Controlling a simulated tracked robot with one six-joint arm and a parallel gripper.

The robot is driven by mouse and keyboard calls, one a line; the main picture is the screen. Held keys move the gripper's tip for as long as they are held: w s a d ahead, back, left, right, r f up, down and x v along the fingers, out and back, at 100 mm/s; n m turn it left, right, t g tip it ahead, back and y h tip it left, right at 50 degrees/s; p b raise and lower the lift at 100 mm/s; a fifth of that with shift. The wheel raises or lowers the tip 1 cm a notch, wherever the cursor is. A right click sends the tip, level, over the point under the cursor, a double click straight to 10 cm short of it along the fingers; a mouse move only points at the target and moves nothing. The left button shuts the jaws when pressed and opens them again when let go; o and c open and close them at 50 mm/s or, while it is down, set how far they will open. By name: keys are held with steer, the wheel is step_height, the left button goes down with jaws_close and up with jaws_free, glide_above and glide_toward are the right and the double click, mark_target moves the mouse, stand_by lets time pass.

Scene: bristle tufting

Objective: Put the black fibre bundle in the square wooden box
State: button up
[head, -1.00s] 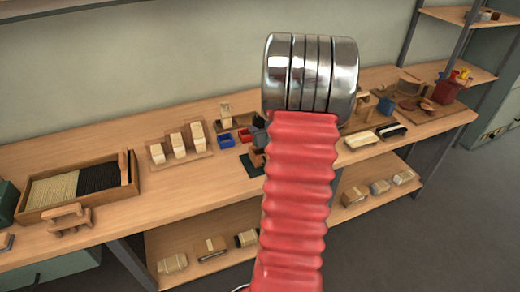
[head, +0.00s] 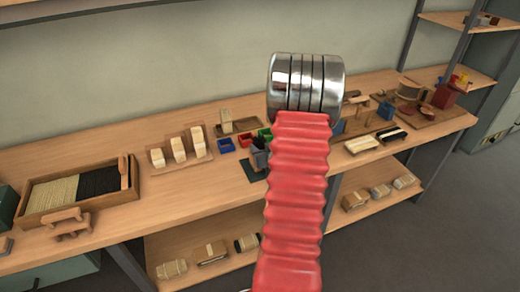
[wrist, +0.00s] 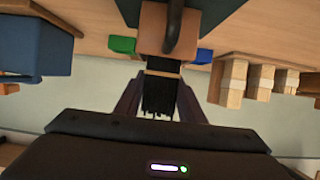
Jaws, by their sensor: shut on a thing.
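In the wrist view my gripper (wrist: 160,98) is shut on the black fibre bundle (wrist: 157,106), which has a tan band around it. The square wooden box (wrist: 150,28) is just beyond the bundle, above it in the picture. A dark curved bar crosses in front of the box. I cannot tell whether the bundle's end is inside the box or only in front of it. In the head view my arm covers most of this spot; a dark grey part shows beside a dark green mat (head: 250,168).
A wooden tray (head: 137,182) with pale and black fibres stands on the left of the bench. Several pale brush blocks (head: 178,149), a blue bin (head: 226,146) and a green bin (wrist: 122,45) are near the mat. Brushes lie to the right.

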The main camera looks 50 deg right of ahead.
steer(key=shift+f, duration=0.45)
steer(key=shift+f, duration=0.1)
steer(key=o, duration=1.1)
steer(key=shift+s+a+r, duration=0.2)
steer(key=shift+s+r, duration=0.15)
steer(key=shift+s, duration=0.05)
steer(key=v, duration=1.1)
steer(key=shift+s+f, duration=0.1)
